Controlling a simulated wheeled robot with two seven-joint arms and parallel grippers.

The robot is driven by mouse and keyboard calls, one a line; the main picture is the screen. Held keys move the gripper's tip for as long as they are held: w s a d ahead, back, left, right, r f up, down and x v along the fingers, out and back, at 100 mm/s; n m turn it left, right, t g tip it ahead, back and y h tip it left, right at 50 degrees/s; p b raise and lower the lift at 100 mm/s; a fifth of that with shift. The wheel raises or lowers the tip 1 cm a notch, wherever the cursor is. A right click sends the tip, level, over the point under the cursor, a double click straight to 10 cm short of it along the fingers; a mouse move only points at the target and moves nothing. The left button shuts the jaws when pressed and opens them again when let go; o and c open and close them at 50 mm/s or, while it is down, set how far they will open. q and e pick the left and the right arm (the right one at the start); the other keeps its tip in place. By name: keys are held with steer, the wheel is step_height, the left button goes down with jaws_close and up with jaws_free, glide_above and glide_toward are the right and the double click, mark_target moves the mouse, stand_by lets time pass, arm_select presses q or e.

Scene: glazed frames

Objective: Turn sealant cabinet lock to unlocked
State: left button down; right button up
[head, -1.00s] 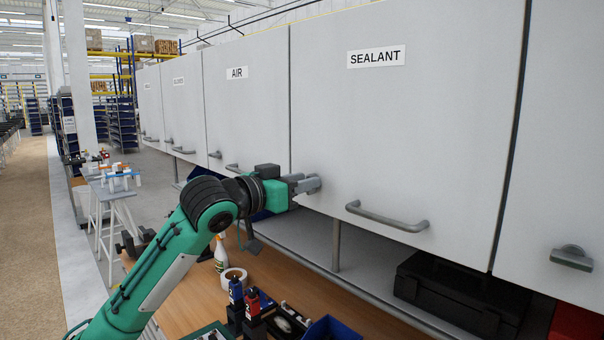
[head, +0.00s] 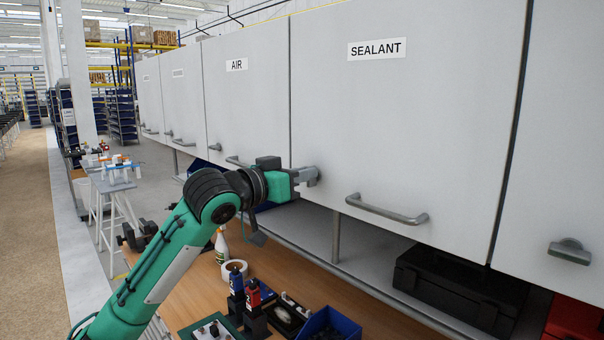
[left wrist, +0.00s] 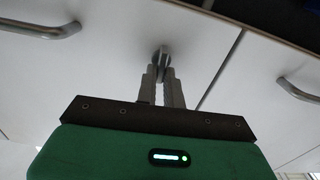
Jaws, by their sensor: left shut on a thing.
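The SEALANT cabinet (head: 410,130) is a white door with a label (head: 377,49) near its top and a bar handle (head: 388,209) low on it. Its lock knob sits at the door's lower left corner, mostly hidden by my gripper in the head view. In the left wrist view the grey lock knob (left wrist: 162,58) shows between my fingertips. My left gripper (head: 308,176) is shut on this knob; it also shows in the left wrist view (left wrist: 162,72). The exact turn angle of the knob is hard to tell. My right gripper is not in view.
The AIR cabinet (head: 245,110) adjoins on the left, with its own handle and knob. Another cabinet with a lock knob (head: 570,251) is at right. Below are a wooden bench (head: 200,295), a black case (head: 455,285), a blue bin (head: 330,325), a tape roll and bottles.

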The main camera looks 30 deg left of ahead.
arm_select(q)
steer(key=shift+w+a+f+n+p, duration=0.15)
steer(key=shift+n+p, duration=1.75)
steer(key=shift+n, duration=0.95)
steer(key=shift+s+a+f+n+p, duration=0.1)
steer(key=shift+a+f+n+p, duration=0.05)
steer(key=shift+n+p, duration=2.3)
steer(key=shift+w+a+f+n+p, duration=0.15)
steer(key=shift+n+p, duration=1.25)
steer(key=shift+n, duration=1.9)
steer(key=shift+f, duration=0.1)
steer(key=c, duration=1.5)
jaws_free()
